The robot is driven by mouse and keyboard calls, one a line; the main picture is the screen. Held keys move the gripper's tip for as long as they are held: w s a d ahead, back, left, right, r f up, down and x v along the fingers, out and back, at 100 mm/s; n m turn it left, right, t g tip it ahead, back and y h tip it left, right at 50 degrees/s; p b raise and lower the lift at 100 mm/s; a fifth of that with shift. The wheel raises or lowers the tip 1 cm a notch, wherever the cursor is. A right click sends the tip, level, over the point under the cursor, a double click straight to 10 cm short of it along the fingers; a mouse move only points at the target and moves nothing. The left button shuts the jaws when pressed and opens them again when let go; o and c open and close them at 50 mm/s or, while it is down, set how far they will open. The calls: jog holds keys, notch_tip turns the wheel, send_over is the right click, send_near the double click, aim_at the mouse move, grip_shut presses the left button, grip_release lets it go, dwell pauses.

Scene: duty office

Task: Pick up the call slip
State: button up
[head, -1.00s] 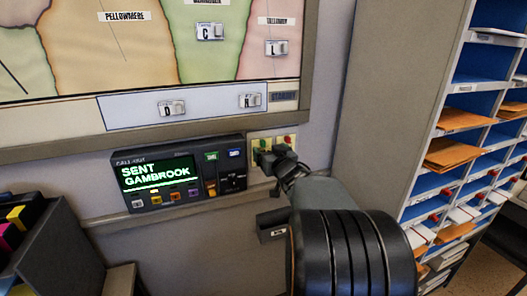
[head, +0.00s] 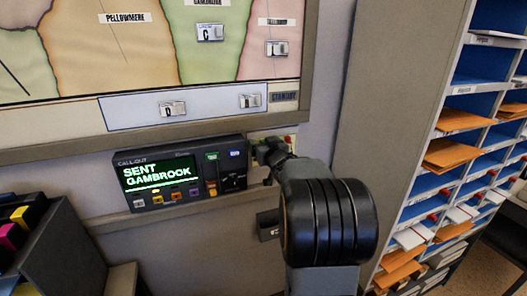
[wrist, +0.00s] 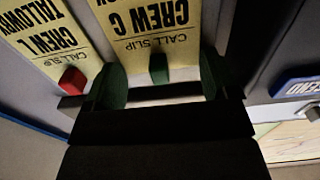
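A yellow call slip marked CREW C (wrist: 150,25) hangs in the wrist view, upside down in the picture, with a green tab (wrist: 158,68) at its near end. A second yellow slip, marked CREW L (wrist: 50,40), is to its left, with a red tab (wrist: 72,80). My gripper (wrist: 162,82) is open, its two dark green fingertips on either side of the CREW C slip's near end. I cannot tell whether they touch its edges. In the head view my gripper (head: 272,150) is at the small pale wall panel (head: 291,140) and hides most of it.
The call-out unit (head: 180,176), reading SENT GAMBROOK, is on the wall left of my gripper. A map board (head: 150,60) is above. A blue-backed pigeonhole rack (head: 440,180) stands at right and a dark box (head: 45,235) at lower left.

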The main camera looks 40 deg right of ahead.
jog(key=c, duration=0.5)
jog(key=shift+c, duration=0.2)
jog(key=s+a+r+p, duration=0.1)
jog(key=s+r, duration=0.3)
jog(key=s, duration=0.3)
jog(key=s+a+r+p, duration=0.1)
jog(key=s+a+r, duration=0.1)
jog(key=s+r, duration=0.2)
jog(key=shift+v, duration=1.4)
